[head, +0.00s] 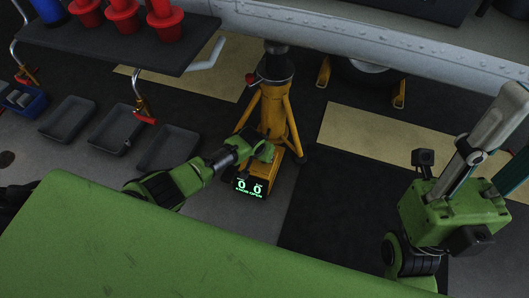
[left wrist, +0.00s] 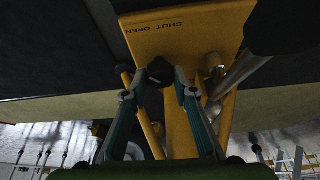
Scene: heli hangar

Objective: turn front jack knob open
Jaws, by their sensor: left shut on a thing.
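The yellow front jack (head: 273,108) stands on the floor in the middle of the head view, on splayed legs. At its foot a small dark display (head: 248,187) shows glowing green digits. In the left wrist view the jack's yellow plate (left wrist: 190,35) carries the words SHUT and OPEN. A dark knob (left wrist: 158,72) sits below the words, and my left gripper (left wrist: 161,75) is shut on it, one finger on each side. In the head view my left gripper (head: 258,150) is at the jack's lower front and hides the knob. No right gripper fingers show.
A dark table (head: 130,45) with several red cups stands at the upper left. Grey trays (head: 118,128) lie on the floor left of the jack. A pale beam (head: 370,38) crosses above. Dark floor right of the jack is clear.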

